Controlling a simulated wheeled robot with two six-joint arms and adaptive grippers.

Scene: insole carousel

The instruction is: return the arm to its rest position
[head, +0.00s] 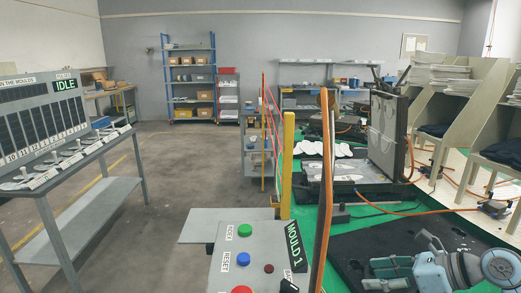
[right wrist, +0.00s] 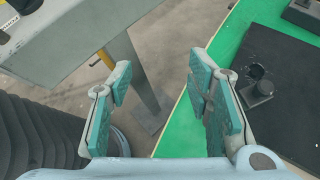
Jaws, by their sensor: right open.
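My right gripper (head: 374,273) is at the lower right of the head view, its fingers pointing left above a black plate (head: 365,250). In the right wrist view my right gripper (right wrist: 160,78) has its two teal-padded fingers wide apart with nothing between them. Below the gap I see the floor, a grey post (right wrist: 140,80) and the edge of a green surface (right wrist: 185,130). My left gripper is not in view.
A control box (head: 258,262) with coloured buttons and a MOULD 1 sign stands left of the gripper, with a yellow post (head: 287,165) and orange pole (head: 326,190). An opened mould (head: 387,135) stands behind.

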